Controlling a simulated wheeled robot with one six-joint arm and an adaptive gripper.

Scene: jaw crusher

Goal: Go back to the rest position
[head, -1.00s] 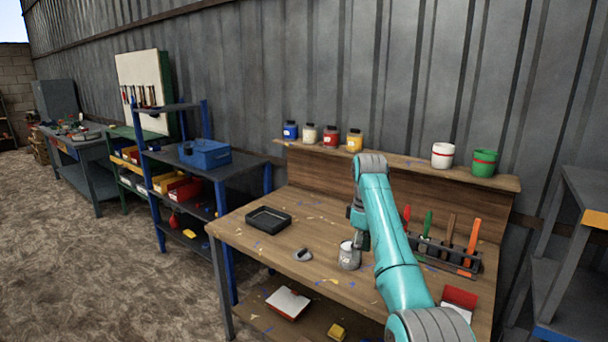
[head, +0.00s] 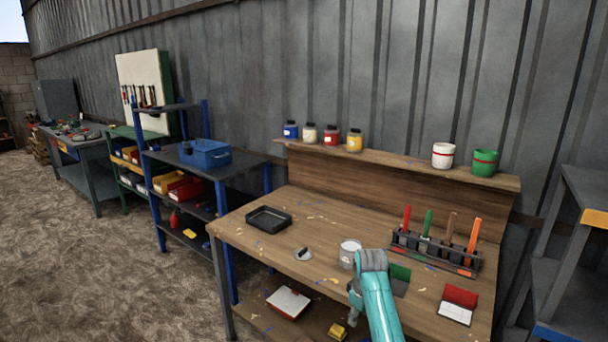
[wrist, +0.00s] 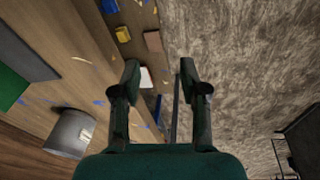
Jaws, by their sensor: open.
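My teal arm reaches in from the lower right of the head view, with its grey wrist joint in front of the table's near part. My gripper (wrist: 158,75) shows in the wrist view with its two dark fingers apart and nothing between them. In the head view the arm hides most of the gripper. The wooden workbench (head: 325,215) lies below and beside it. A grey can (head: 348,254) stands on the bench just left of my wrist joint; it also shows in the wrist view (wrist: 70,132), left of the fingers and apart from them.
A black tray (head: 268,220) and a small grey item (head: 303,254) lie on the bench. A rack (head: 436,252) holds several coloured-handled tools. Green (head: 400,272) and red (head: 461,296) items lie at right. Jars and pots line the back shelf (head: 400,158). Open floor (head: 110,250) lies left.

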